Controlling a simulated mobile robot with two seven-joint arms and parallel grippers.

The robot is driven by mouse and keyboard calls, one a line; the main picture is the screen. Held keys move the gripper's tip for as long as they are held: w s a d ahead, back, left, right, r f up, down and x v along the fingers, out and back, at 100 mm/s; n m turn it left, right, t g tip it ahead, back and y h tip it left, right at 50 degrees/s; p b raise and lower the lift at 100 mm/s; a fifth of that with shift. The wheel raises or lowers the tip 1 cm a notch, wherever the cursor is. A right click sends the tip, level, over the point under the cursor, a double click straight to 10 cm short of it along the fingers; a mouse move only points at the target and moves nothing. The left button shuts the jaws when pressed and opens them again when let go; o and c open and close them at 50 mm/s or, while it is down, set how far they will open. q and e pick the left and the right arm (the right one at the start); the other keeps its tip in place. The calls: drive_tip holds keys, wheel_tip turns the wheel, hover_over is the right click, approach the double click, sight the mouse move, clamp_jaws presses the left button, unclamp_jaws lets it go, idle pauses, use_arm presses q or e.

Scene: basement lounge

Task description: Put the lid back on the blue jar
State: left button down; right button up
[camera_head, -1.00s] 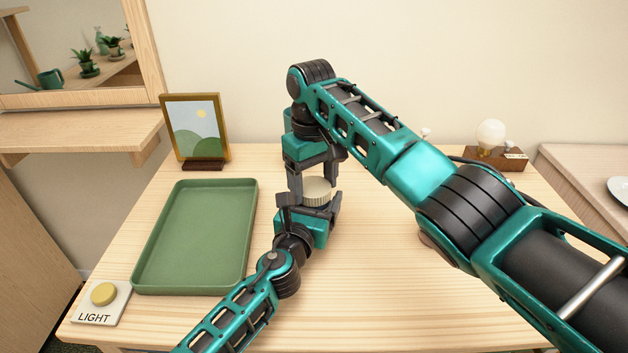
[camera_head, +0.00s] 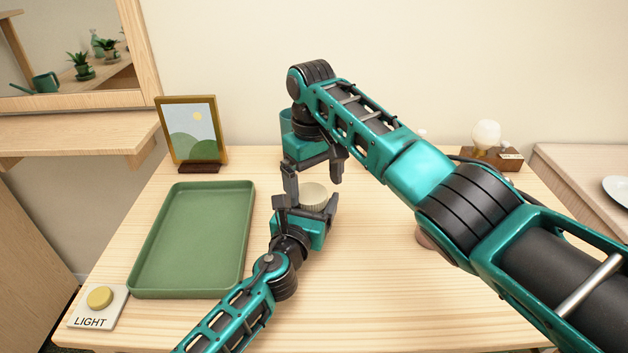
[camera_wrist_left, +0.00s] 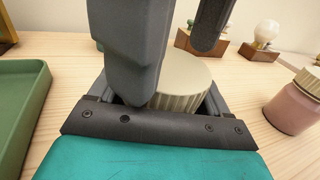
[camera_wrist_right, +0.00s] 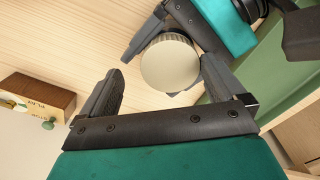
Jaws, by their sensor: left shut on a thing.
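A round cream lid (camera_head: 313,194) with a ribbed rim sits between the fingers of my left gripper (camera_head: 304,207), which is shut on it. The lid also shows in the left wrist view (camera_wrist_left: 186,84), and its plain top in the right wrist view (camera_wrist_right: 170,64). My right gripper (camera_head: 315,181) points down just above the lid, its fingers spread apart and empty. What lies under the lid is hidden by my left gripper. A pink jar (camera_wrist_left: 294,106) with its own cream lid stands to the right, mostly behind my right arm in the head view.
A green tray (camera_head: 140,280) lies on the left of the wooden table. A light button (camera_head: 100,298) is at the front left corner, and a framed picture (camera_head: 194,132) stands behind the tray. A bulb on a wooden block (camera_head: 491,158) is at the back right. The front middle is clear.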

sight(318, 209)
use_arm(q)
drive_tip(key=shift+s+d+r+m+h, duration=0.15)
drive_tip(key=shift+d+r+m+h, duration=0.2)
drive_tip(key=shift+d+r, duration=0.4)
use_arm(e)
drive_tip(key=shift+o, duration=0.4)
drive_tip(key=f, duration=0.7)
drive_tip(key=shift+s+d+f, duration=0.15)
drive_tip(key=shift+s+d, duration=0.15)
drive_tip(key=shift+d, duration=0.1)
use_arm(q)
drive_tip(key=shift+a, duration=0.1)
use_arm(e)
drive_tip(key=shift+r, duration=0.45)
use_arm(q)
drive_tip(key=shift+w+a+f, duration=0.35)
drive_tip(key=shift+w+f, duration=0.05)
use_arm(e)
wheel_tip(318, 209, up, 14)
drive_tip(key=shift+w+a+r, duration=0.2)
drive_tip(key=shift+w+a, duration=0.1)
drive_tip(key=shift+a, duration=0.15)
use_arm(q)
unclamp_jaws()
drive_tip(key=shift+s+a, duration=0.1)
drive_tip(key=shift+s, duration=0.05)
